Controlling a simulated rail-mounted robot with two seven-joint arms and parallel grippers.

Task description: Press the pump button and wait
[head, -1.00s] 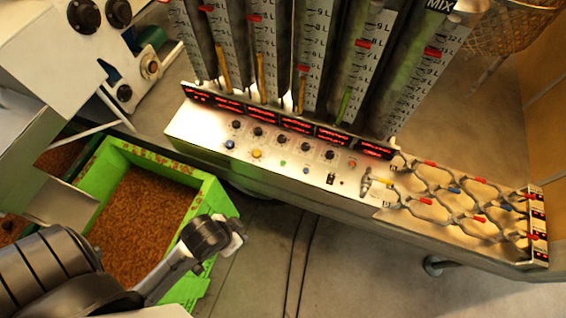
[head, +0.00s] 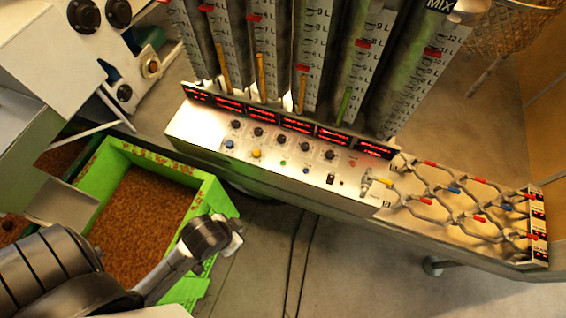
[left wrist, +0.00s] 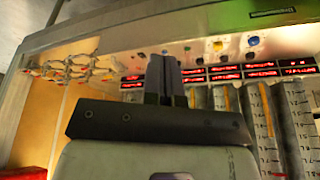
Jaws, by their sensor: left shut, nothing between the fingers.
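The metal control panel (head: 200,122) holds a row of dark knobs and coloured buttons. A blue button (head: 229,145), a yellow button (head: 256,153), a small green button (head: 284,162) and a second blue button (head: 306,170) show. I cannot read which one is the pump button. My left gripper (head: 236,238) is in front of and below the panel, apart from it, over the green bin's near corner. In the left wrist view its fingers (left wrist: 165,68) are together and empty, pointing toward the panel. My right gripper is not in view.
A green bin (head: 205,198) of brown grain stands left of the panel. Tall graduated tubes (head: 310,60) and red displays (head: 296,125) rise behind the buttons. Metal pipework (head: 455,200) covers the panel's right end. The floor (head: 350,270) in front is clear apart from dark cables.

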